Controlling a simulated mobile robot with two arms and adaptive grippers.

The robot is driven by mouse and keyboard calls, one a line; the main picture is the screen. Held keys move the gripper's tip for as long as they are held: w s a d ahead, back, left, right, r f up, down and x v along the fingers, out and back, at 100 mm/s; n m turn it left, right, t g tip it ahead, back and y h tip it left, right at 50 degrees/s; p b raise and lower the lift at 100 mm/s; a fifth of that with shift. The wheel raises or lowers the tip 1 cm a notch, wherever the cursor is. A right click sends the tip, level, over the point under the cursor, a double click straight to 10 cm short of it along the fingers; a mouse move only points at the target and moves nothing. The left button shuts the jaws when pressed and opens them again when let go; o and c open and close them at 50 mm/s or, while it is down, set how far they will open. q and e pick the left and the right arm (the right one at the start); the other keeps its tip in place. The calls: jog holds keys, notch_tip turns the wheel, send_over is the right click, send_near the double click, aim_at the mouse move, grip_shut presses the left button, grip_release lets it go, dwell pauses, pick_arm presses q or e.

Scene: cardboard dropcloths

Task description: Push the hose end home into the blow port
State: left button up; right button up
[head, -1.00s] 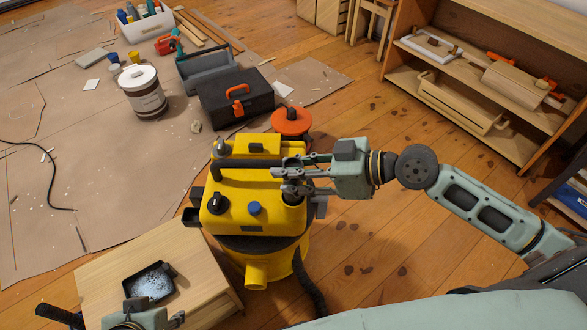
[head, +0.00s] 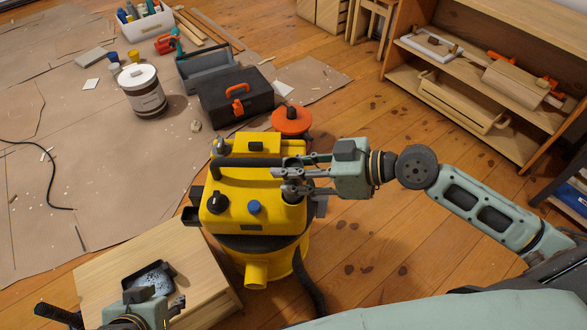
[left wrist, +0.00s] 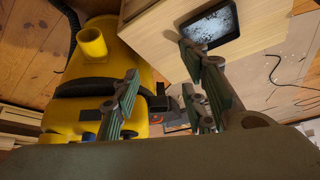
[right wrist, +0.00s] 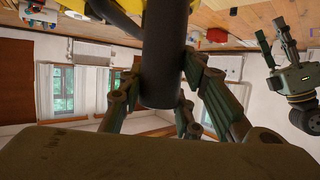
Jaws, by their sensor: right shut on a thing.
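The yellow vacuum (head: 235,215) stands upright on the wood floor, with a dark handle (head: 245,161) on top. My right gripper (head: 290,180) is at the top right of the vacuum, shut on a dark cylinder, which looks like the hose end (right wrist: 163,60). The cylinder runs down from between the fingers toward the vacuum; its lower end and seating depth are hidden. A yellow spout (head: 257,273) sticks out low on the front; it also shows in the left wrist view (left wrist: 91,42). My left gripper (left wrist: 165,105) is open and empty, above the small table.
A dark hose (head: 313,287) hangs beside the vacuum. The small wood table (head: 205,275) carries a black tray (left wrist: 222,42) with speckled contents. A black toolbox (head: 237,100) and an orange reel (head: 291,121) stand behind the vacuum. The floor to the right is clear.

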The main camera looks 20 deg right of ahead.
pick_arm(q)
jog(key=shift+w+d+r, duration=0.1)
jog(key=shift+w+d, duration=0.05)
jog(key=shift+w, duration=0.1)
pick_arm(e)
jog(key=shift+f, duration=0.1)
pick_arm(q)
jog(key=shift+w+d+r+t, duration=0.1)
jog(key=shift+w+t, duration=0.2)
jog(key=shift+t, duration=0.1)
jog(key=shift+w, duration=0.1)
pick_arm(e)
jog(key=shift+f, duration=0.1)
pick_arm(q)
jog(key=shift+w+d+r+t+b, duration=0.2)
jog(key=shift+w+r+t+b, duration=0.1)
jog(key=shift+w, duration=0.3)
pick_arm(e)
jog(key=shift+f, duration=0.1)
pick_arm(q)
jog(key=shift+h, duration=0.3)
jog(key=shift+w+d+r, duration=0.1)
jog(key=shift+w+r, duration=0.05)
jog(key=shift+w, duration=0.2)
pick_arm(e)
jog(key=shift+f, duration=0.1)
pick_arm(q)
jog(key=shift+t, duration=0.3)
